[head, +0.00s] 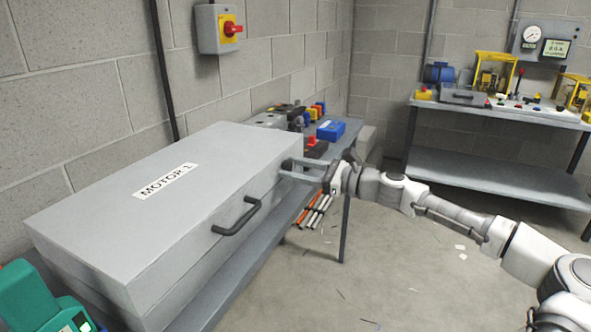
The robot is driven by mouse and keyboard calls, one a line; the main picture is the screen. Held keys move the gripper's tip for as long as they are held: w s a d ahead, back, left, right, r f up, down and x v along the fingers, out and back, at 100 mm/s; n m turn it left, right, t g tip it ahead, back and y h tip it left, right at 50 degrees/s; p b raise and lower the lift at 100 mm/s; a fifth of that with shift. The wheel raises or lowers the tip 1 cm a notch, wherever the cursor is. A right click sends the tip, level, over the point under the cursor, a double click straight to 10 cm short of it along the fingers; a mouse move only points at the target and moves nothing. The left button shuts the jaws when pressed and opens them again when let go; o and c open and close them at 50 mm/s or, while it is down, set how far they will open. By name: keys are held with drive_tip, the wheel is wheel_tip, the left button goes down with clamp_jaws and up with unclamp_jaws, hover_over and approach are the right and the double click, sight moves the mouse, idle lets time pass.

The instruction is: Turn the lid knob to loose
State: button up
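A long grey box labelled MOTOR 1 (100,215), with a flat lid and a dark bar handle (237,217) on its front, lies on a bench at the left. At the box's right end, a small dark part (287,165), possibly the lid knob, shows between my gripper's fingertips. My gripper (290,168) reaches in from the right, with its two fingers pointing left at that end. A gap shows between the fingers. I cannot tell whether they touch the dark part, and the knob's marking and position are not readable.
A red and yellow switch (232,28) is on the left wall. Behind the box, the bench holds a blue box (331,130) and small parts. A teal device (40,300) is at lower left. A second bench (500,115) stands at the back right. The floor between is mostly clear.

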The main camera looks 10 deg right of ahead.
clamp_jaws()
drive_tip(key=n+p, duration=0.1)
drive_tip(key=n, duration=0.2)
drive_tip(key=shift+n, duration=0.4)
drive_tip(key=n, duration=0.4)
drive_tip(key=shift+d+n, duration=0.1)
drive_tip(key=shift+n, duration=0.2)
drive_tip(key=n+b, duration=0.1)
drive_tip(key=n, duration=0.3)
drive_tip(key=shift+w, duration=0.1)
drive_tip(key=n+b, duration=0.1)
drive_tip(key=n, duration=0.3)
drive_tip(key=shift+r+n+b, duration=0.15)
drive_tip(key=shift+n+b, duration=0.15)
drive_tip(key=shift+b, duration=0.05)
